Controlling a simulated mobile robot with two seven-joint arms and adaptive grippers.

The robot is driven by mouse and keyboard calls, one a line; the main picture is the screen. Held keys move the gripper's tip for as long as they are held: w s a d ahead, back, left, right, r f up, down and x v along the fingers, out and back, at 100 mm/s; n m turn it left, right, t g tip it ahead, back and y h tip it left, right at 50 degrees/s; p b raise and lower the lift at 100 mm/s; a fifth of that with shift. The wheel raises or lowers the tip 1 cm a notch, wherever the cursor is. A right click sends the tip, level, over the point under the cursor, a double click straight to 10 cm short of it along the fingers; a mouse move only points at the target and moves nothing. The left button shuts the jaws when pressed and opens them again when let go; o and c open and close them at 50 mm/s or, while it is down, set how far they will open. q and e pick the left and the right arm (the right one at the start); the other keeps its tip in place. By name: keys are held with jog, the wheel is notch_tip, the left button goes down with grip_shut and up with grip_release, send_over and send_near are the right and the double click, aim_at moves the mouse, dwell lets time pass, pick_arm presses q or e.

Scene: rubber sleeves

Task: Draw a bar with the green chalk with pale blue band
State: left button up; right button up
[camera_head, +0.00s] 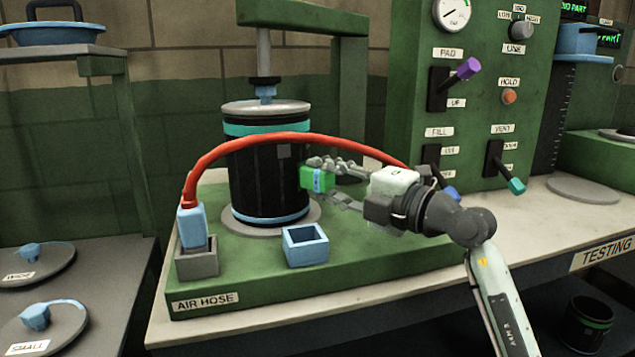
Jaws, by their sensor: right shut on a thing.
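The green chalk with pale blue band (318,180) is a short green block in front of the right side of the black rubber sleeve (262,182). My right gripper (326,182) is shut on it, coming in from the right. Whether the chalk touches the sleeve I cannot tell. The sleeve stands upright on a round grey base, with a teal band near its top and a blue one near its bottom. My left gripper is not in view.
A red hose (290,139) arches across the sleeve from a blue connector (192,227) in a grey socket. An empty blue square holder (305,246) stands on the green base (255,285). A green control panel (480,90) with levers rises behind my right arm.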

jog(key=shift+w+d, duration=0.45)
jog(key=shift+w, duration=0.15)
jog(key=shift+a, duration=0.1)
jog(key=shift+s+a, duration=0.25)
jog(key=shift+s, duration=0.05)
jog(key=shift+s+a, duration=0.45)
jog(key=shift+s, duration=0.25)
jog(key=shift+s+a, duration=0.45)
jog(key=shift+s, duration=0.25)
jog(key=shift+w+d+v, duration=0.1)
jog(key=shift+v, duration=0.9)
jog(key=shift+w+d+v, duration=0.1)
jog(key=shift+v, duration=0.85)
jog(key=shift+w+d+v, duration=0.1)
jog(key=shift+w+v, duration=0.05)
jog(key=shift+v, duration=0.85)
jog(key=shift+d+r, duration=0.1)
